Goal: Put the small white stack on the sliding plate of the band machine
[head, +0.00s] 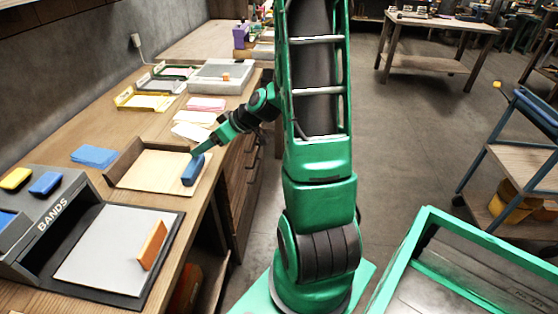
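The band machine (48,215), a dark grey unit lettered BANDS, stands at the lower left of the bench. A light grey plate (105,245) lies in front of it, with an upright orange block (151,245) on its right side. Two pale, whitish stacks lie beyond my gripper: one farther back (196,117) and one nearer (190,132). I cannot tell which is the small white stack. My gripper (198,152) is over the right side of a wooden tray, just above or at a blue block (193,169). Its fingers are too small to read, and I cannot tell whether it touches the block.
The wooden tray (150,171) has a raised back edge. A blue stack (95,156) lies left of it, a pink stack (206,104) farther back. Yellow (145,101) and grey (222,75) trays stand beyond. A green-framed cart (430,215) is at the lower right.

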